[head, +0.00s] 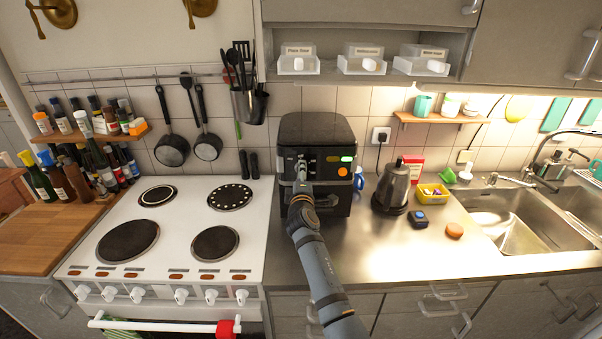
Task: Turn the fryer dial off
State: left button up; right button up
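The fryer (318,133) is a dark boxy appliance standing against the tiled wall, just right of the cooker. Its front has a panel with a green light (347,159), a small yellow mark and an orange round spot (342,171). I cannot make out the dial clearly; the left part of the panel is partly covered by my gripper. My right arm comes in from the bottom, right of centre. My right gripper (300,172) is at the left part of the fryer's front panel. Whether its fingers are open or touch anything is too small to tell. My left gripper is out of view.
The white cooker (175,232) with several hotplates is to the left. The counter front right of my arm is clear.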

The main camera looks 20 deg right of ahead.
jog(key=shift+r+n, duration=0.1)
jog(key=shift+n, duration=0.6)
jog(key=o, duration=1.2)
jog(key=shift+c, duration=0.2)
